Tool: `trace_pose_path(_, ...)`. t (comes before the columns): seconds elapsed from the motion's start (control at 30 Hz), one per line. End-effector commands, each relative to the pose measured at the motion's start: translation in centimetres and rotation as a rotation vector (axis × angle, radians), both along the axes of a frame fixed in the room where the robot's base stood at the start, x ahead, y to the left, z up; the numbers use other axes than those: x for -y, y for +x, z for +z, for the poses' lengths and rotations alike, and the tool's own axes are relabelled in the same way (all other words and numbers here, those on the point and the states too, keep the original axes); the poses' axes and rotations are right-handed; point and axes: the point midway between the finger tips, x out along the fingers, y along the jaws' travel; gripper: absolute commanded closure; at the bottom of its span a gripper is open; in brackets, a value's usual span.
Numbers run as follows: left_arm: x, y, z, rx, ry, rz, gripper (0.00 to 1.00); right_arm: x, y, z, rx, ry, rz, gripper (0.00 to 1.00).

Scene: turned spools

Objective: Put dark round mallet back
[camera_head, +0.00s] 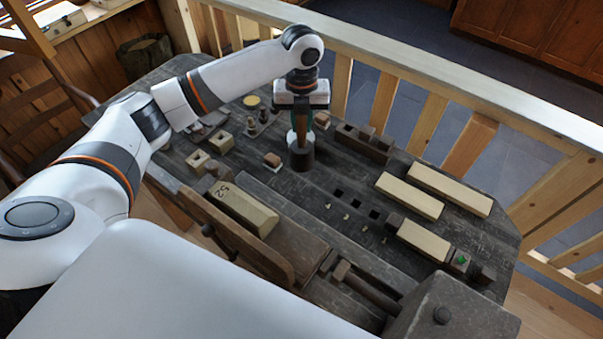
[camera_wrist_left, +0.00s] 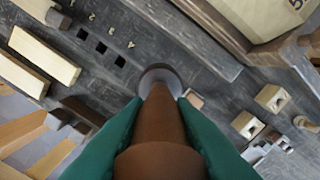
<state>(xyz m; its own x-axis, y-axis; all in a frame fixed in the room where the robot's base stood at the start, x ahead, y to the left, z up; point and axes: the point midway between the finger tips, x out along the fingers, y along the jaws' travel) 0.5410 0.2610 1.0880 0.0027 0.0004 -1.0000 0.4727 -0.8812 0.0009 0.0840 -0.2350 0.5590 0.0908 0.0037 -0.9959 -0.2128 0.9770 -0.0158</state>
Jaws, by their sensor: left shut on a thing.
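The dark round mallet (camera_head: 301,155) hangs head-down, about upright, below my left gripper (camera_head: 304,122). In the left wrist view its brown handle (camera_wrist_left: 158,125) runs between the two green fingers of that gripper (camera_wrist_left: 158,112), which are shut on it. The dark round head (camera_wrist_left: 160,76) shows beyond the fingertips. The head is over the far middle of the bench; I cannot tell whether it touches the top. My right gripper is in neither view.
The dark workbench (camera_head: 300,215) holds pale wood blanks (camera_head: 448,188) at the right, a row of square holes (camera_head: 357,203), a dark slotted rack (camera_head: 362,143) at the far edge, and a big pale block (camera_head: 243,208) in front. A wooden railing (camera_head: 420,72) stands behind.

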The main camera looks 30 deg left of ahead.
Motion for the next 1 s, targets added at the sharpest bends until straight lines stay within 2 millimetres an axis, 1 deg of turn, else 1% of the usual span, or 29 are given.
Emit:
trace_pose_path(0.03, 0.0, -0.1, -0.7, -0.005, 0.001, -0.004, 1.00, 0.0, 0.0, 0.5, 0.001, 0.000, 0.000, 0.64)
trace_pose_path(0.2, 0.0, -0.1, -3.8, -0.006, 0.000, -0.005, 1.00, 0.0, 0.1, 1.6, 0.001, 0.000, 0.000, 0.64)
trace_pose_path(0.43, 0.0, -0.1, -6.3, -0.004, 0.000, -0.005, 1.00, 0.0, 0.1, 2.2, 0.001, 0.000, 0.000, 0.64)
trace_pose_path(0.6, 0.1, -0.1, -8.7, -0.004, 0.000, -0.004, 1.00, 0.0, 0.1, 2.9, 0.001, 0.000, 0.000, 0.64)
trace_pose_path(0.7, 0.0, -0.1, -9.4, -0.001, 0.000, -0.005, 1.00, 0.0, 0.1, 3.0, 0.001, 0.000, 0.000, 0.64)
trace_pose_path(1.0, 0.0, -0.1, -9.7, 0.000, 0.001, -0.005, 1.00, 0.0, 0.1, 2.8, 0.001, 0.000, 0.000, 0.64)
